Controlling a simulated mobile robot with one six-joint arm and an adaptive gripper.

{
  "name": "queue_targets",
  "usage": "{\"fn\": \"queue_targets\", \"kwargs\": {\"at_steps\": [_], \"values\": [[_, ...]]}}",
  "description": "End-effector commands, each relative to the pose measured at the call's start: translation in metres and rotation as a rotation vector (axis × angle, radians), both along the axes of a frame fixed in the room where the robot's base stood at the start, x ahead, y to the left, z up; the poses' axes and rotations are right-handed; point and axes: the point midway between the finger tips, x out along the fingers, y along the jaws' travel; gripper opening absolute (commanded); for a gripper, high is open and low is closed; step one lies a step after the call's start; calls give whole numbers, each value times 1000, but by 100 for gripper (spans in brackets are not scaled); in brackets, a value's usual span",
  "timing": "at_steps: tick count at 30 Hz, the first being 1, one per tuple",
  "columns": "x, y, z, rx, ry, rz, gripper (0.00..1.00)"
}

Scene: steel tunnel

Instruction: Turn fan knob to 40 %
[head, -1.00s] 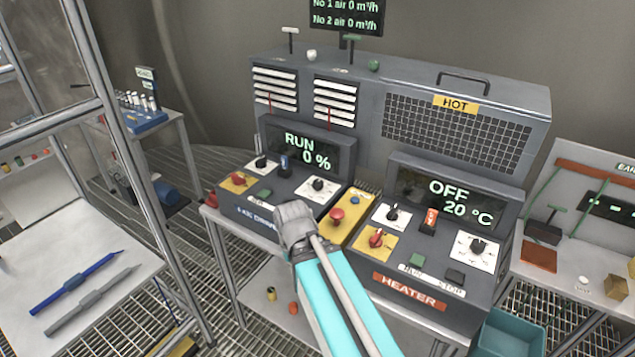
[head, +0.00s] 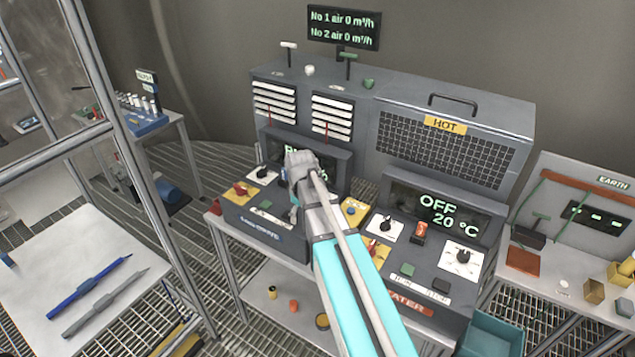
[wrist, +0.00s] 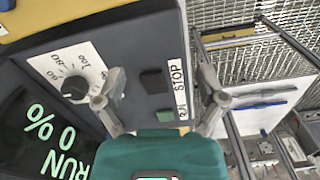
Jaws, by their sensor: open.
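The fan knob (wrist: 75,88) is black and round on a white dial plate (wrist: 68,66) with printed numbers, in the wrist view. The fan display (wrist: 45,135) beside it reads RUN 0 %. My gripper (wrist: 165,90) is open and empty. One finger is close to the knob and overlaps the dial plate's edge; I cannot tell whether it touches. The other finger is off past the panel's edge. In the head view my gripper (head: 295,212) is over the fan panel (head: 262,225), and my arm hides the knob and part of the display.
A red knob (head: 240,190) is at the fan panel's left. The heater display (head: 440,208) to the right reads OFF 20 °C, above its own knob (head: 463,256).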

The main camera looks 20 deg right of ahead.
Motion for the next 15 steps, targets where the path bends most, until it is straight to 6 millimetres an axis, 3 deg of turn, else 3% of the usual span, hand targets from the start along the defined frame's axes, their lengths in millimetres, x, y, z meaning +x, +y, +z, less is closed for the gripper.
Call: {"fn": "queue_targets", "kwargs": {"at_steps": [1, 3, 9, 15], "values": [[19, -10, 19, 0, 0, 35, 89], [34, -22, 32, 0, 0, 90, 89], [77, -57, 67, 0, 0, 248, 89], [106, -85, 90, 0, 0, 372, 89]]}}
